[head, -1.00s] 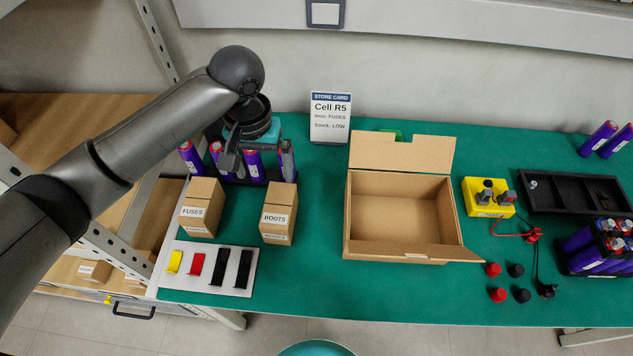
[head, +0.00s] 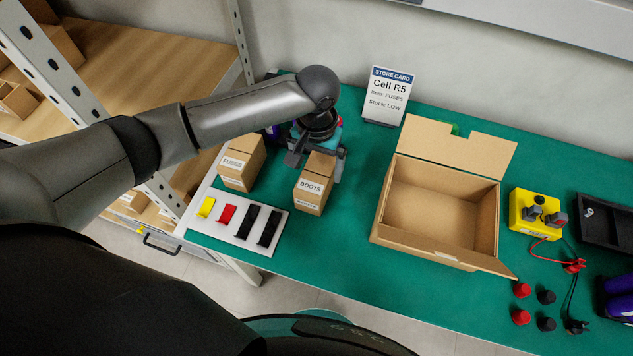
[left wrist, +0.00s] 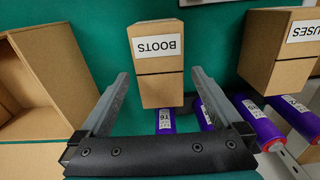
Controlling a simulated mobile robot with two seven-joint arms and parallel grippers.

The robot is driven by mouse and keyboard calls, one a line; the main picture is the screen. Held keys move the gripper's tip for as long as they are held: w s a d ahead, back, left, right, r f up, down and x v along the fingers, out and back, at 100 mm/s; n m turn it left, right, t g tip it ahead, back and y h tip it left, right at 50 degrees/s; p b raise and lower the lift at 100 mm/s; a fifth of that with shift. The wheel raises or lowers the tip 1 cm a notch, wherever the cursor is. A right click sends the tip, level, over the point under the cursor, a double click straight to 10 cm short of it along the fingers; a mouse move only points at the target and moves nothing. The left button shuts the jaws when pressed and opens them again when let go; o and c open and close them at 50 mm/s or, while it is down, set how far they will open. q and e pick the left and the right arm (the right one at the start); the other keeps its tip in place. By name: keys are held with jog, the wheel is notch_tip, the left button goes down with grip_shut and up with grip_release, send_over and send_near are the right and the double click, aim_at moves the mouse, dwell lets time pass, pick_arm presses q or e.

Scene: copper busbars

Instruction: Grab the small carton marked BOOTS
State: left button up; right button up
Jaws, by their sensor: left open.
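The small BOOTS carton (head: 312,190) stands on the green bench top with its label facing the front. In the left wrist view the carton (left wrist: 158,62) shows its label upside down. My left gripper (head: 317,160) is open and empty at the back of the carton. In the left wrist view its two fingers (left wrist: 160,77) flank the near part of the carton, with a gap on each side. I cannot tell how deep the carton sits between them. My right gripper is not in view.
The FUSES carton (head: 241,162) stands close on the left. Purple cells (left wrist: 165,122) stand close behind the cartons. A board with coloured strips (head: 236,217) lies in front. An open cardboard box (head: 437,207) is to the right, with clear bench between. A store card (head: 388,95) stands behind.

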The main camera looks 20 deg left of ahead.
aim_at(316, 173)
pick_arm(q)
notch_tip(316, 173, down, 5)
jog(key=shift+s+r+b, duration=0.1)
jog(key=shift+r+b, duration=0.05)
jog(key=shift+b, duration=0.55)
jog(key=c, duration=1.5)
